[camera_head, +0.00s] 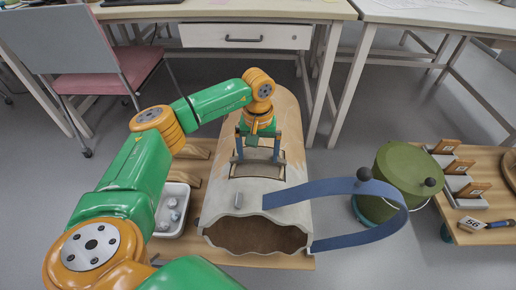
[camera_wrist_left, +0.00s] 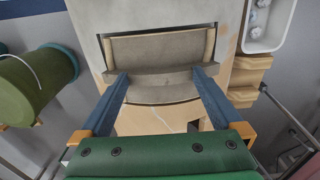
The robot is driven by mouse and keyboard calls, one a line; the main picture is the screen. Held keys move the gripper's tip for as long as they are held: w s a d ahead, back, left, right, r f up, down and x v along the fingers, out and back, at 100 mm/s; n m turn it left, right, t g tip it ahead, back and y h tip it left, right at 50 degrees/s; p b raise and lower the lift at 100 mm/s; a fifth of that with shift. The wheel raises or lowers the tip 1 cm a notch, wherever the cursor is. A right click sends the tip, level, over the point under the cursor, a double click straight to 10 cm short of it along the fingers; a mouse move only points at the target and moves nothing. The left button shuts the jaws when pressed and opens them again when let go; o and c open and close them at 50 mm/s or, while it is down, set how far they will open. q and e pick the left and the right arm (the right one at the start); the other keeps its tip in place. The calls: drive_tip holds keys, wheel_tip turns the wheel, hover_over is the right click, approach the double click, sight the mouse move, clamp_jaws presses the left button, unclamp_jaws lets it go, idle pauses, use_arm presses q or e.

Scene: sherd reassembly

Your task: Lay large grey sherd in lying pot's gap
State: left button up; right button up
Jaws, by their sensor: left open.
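The large pot (camera_head: 290,130) lies on its side, tan at the far end and grey towards its jagged open mouth, which faces me. The large grey sherd (camera_wrist_left: 160,47) lies within the pot's gap in the left wrist view, with dark seams along its edges. It also shows in the head view (camera_head: 258,170), partly hidden by my gripper. My left gripper (camera_head: 258,158) is open above the sherd. Its two blue fingers stand apart at either side of the near part of the sherd (camera_wrist_left: 160,75). Whether the fingers touch it I cannot tell. My right gripper is out of view.
A blue strap (camera_head: 330,187) with a dark knob arches over the pot's front right. A green drum (camera_head: 400,172) stands to the right, beside a rack of sherds (camera_head: 465,190). A white tray (camera_head: 168,232) with several small grey pieces sits at left. Desks stand behind.

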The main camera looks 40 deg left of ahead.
sight(258, 157)
use_arm(q)
wheel_tip(258, 157, up, 12)
drive_tip(key=p, duration=0.4)
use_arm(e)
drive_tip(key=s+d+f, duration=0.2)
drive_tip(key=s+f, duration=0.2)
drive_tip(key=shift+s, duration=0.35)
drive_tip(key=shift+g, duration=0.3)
